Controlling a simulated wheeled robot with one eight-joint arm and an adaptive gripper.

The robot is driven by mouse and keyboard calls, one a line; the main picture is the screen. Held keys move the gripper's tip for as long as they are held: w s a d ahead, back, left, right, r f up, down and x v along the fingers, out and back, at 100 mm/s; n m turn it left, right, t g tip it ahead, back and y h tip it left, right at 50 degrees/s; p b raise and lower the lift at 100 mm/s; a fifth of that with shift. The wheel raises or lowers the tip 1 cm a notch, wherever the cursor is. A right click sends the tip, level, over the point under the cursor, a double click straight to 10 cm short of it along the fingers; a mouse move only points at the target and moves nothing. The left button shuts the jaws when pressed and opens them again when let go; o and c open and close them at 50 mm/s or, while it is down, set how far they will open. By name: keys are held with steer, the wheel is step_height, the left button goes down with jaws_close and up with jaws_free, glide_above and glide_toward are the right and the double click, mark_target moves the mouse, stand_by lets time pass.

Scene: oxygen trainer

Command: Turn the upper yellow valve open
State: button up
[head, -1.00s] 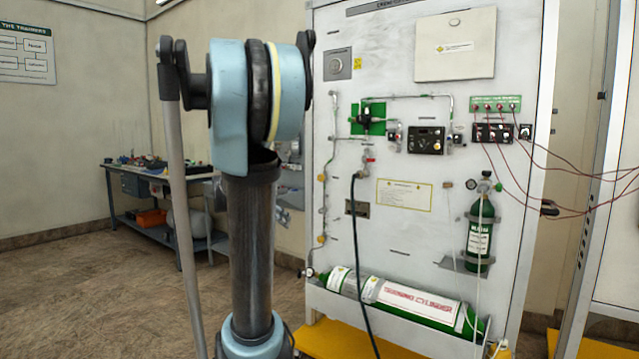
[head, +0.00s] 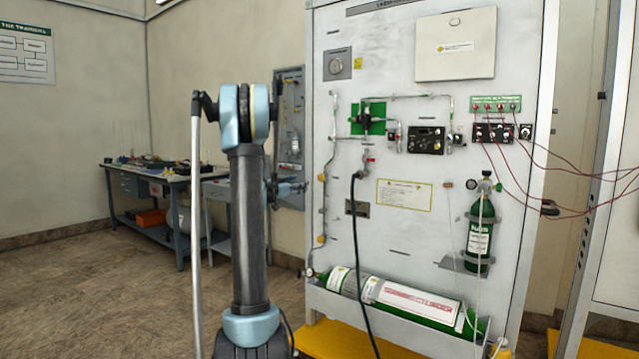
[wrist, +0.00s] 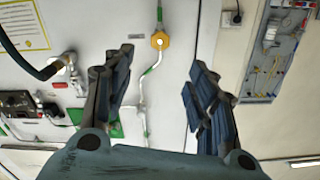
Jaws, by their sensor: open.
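The upper yellow valve (head: 322,177) is a small knob on a thin pipe at the panel's left edge. In the wrist view it shows as a yellow hexagonal knob (wrist: 160,40), beyond the fingertips and roughly between their lines. My gripper (wrist: 158,68) is open and empty, its two dark fingers spread apart. In the head view my gripper (head: 299,187) is partly hidden behind my arm, just left of the upper valve. A lower yellow valve (head: 321,240) sits on the same pipe. I see no contact with the upper valve.
The white panel (head: 420,80) carries a black hose (head: 353,230), gauges and a green cylinder (head: 480,235). A training cylinder (head: 400,298) lies at its foot. A grey board (head: 290,130) stands left behind my gripper. A workbench (head: 150,175) is at the far left.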

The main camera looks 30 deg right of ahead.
mark_target(319, 179)
steer(key=x, duration=1.7)
steer(key=shift+w+d+r, duration=0.1)
steer(key=shift+w+d, duration=0.2)
steer(key=shift+w, duration=0.05)
steer(key=c, duration=1.1)
